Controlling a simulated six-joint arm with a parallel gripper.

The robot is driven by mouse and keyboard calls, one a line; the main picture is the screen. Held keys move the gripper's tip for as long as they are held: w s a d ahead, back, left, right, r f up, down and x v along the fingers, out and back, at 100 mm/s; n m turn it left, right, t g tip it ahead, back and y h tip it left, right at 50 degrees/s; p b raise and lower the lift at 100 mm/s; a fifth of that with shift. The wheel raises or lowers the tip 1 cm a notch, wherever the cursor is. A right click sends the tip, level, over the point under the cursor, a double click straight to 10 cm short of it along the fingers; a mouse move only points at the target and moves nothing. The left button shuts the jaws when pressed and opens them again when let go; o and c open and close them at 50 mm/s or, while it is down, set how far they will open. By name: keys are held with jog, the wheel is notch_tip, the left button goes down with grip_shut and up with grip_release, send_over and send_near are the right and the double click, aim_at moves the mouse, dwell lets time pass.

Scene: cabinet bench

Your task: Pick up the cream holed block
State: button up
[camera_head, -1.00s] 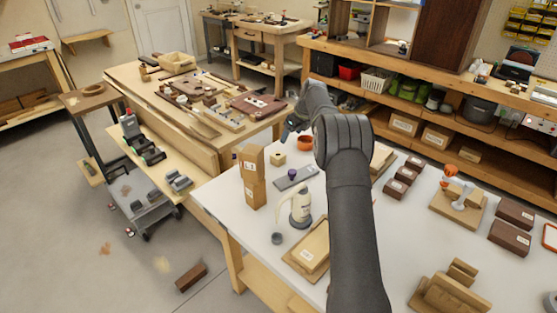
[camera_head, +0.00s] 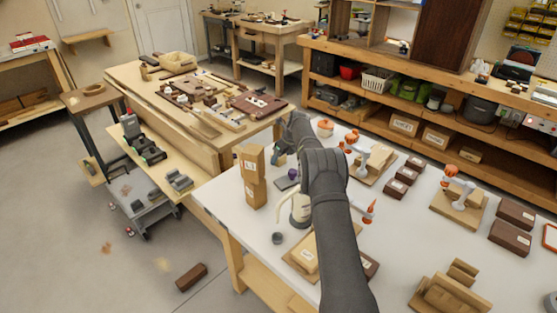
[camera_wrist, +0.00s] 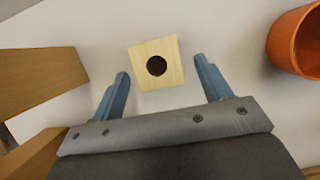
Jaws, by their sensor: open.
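The cream holed block (camera_wrist: 142,74) lies on the white table, with a dark round hole in its top, in the upper middle of the wrist view. My gripper (camera_wrist: 161,67) is open. Its two blue fingers reach toward the block's near part, one on each side, with a gap to the block on both sides. In the head view my gripper (camera_head: 279,155) is over the far left part of the table and hides most or all of the block.
An orange bowl (camera_wrist: 291,45) stands right of the block; it also shows in the head view (camera_head: 325,128). Stacked cardboard boxes (camera_head: 254,190) stand to the left. A purple-topped item (camera_head: 292,174) and a cream bottle-like object (camera_head: 298,212) are nearer.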

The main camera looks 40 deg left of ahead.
jog(key=shift+a+f, duration=0.2)
jog(key=shift+f, duration=0.25)
jog(key=c, duration=1.1)
jog(key=shift+o, duration=0.2)
jog(key=shift+r, duration=0.1)
